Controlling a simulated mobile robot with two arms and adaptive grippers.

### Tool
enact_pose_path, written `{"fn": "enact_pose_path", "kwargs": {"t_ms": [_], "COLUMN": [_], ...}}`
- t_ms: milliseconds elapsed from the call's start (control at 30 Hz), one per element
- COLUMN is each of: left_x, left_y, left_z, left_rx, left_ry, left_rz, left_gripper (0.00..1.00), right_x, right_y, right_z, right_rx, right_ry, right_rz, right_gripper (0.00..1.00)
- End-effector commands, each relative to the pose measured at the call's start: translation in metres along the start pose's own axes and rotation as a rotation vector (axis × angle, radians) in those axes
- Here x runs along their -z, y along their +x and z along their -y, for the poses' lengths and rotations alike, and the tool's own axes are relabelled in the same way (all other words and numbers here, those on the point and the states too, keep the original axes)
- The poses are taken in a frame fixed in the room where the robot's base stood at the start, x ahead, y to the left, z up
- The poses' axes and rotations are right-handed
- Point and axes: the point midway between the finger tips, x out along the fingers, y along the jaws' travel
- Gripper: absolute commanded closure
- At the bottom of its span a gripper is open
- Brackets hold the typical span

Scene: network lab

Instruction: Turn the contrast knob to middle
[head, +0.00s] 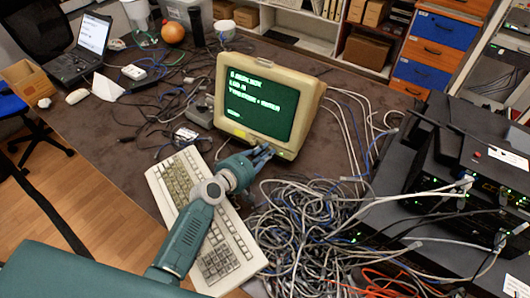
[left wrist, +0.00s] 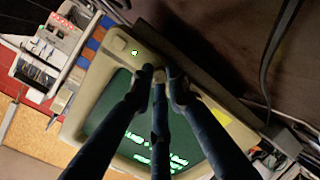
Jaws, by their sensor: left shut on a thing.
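The beige monitor (head: 265,100) stands on the dark desk with green text on its screen; it also shows upside down in the left wrist view (left wrist: 98,75). My left gripper (head: 268,152) reaches its lower front bezel from the front. In the left wrist view its fingers (left wrist: 160,76) are shut on a small knob on that bezel. The fingers hide most of the knob, so its pointer and any label cannot be read. A round part (left wrist: 118,43) and a green light (left wrist: 135,53) sit nearer the bezel corner. My right gripper is not in view.
A beige keyboard (head: 215,240) lies under my left arm. A heap of tangled cables (head: 310,215) lies in front of the monitor at right. Network equipment (head: 470,175) stands further right. A laptop (head: 80,50) and an orange ball (head: 173,33) are at the back left.

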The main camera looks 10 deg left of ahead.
Motion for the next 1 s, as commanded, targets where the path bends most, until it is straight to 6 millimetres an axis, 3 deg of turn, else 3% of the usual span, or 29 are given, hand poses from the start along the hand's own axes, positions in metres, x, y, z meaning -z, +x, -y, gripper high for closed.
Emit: {"fn": "enact_pose_path", "kwargs": {"t_ms": [333,800,833,900,1000], "left_x": [0.0027,0.0028,0.0028,0.0025,0.0019], "left_y": [-0.0003,-0.0004,-0.0004,-0.0003,-0.0003], "left_z": [0.0002,0.0003,0.0003,0.0003,0.0003], "left_rx": [-0.010,-0.010,-0.010,-0.010,-0.010], "left_ry": [-0.109,-0.119,-0.119,-0.119,-0.119], "left_rz": [-0.005,-0.006,-0.006,-0.005,-0.004], "left_gripper": [1.00,1.00,0.81,0.67,0.66], "right_x": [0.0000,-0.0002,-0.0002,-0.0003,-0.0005], "right_y": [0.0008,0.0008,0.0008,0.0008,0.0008], "right_z": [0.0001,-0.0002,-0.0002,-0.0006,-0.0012], "right_rx": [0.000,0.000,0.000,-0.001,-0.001], "right_ry": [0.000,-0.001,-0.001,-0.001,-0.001], "right_rz": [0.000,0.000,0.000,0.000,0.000], "right_gripper": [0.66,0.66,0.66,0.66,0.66]}}
